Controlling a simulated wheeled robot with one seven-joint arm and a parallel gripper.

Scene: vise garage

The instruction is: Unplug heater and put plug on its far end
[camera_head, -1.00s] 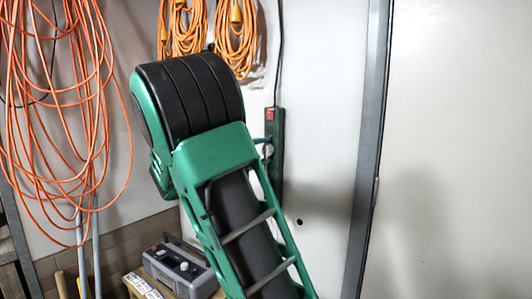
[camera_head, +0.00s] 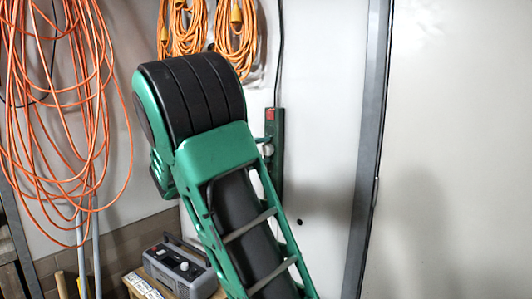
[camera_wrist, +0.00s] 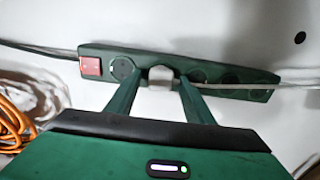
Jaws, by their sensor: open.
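A dark green power strip (camera_head: 276,170) is mounted upright on the white wall, with a red switch (camera_head: 270,114) at its top. In the wrist view the strip (camera_wrist: 225,88) lies across the picture, with the switch (camera_wrist: 91,67) at left. A whitish plug (camera_wrist: 161,76) sits in a socket near the middle. My gripper (camera_wrist: 160,82) is open, its two green fingers on either side of the plug; I cannot tell whether they touch it. Empty-looking sockets show on both sides.
Orange cables (camera_head: 65,120) hang at left, and more coils (camera_head: 236,38) hang above my arm. A dark cord (camera_head: 280,55) runs up from the strip. A grey metal post (camera_head: 368,150) stands right of it.

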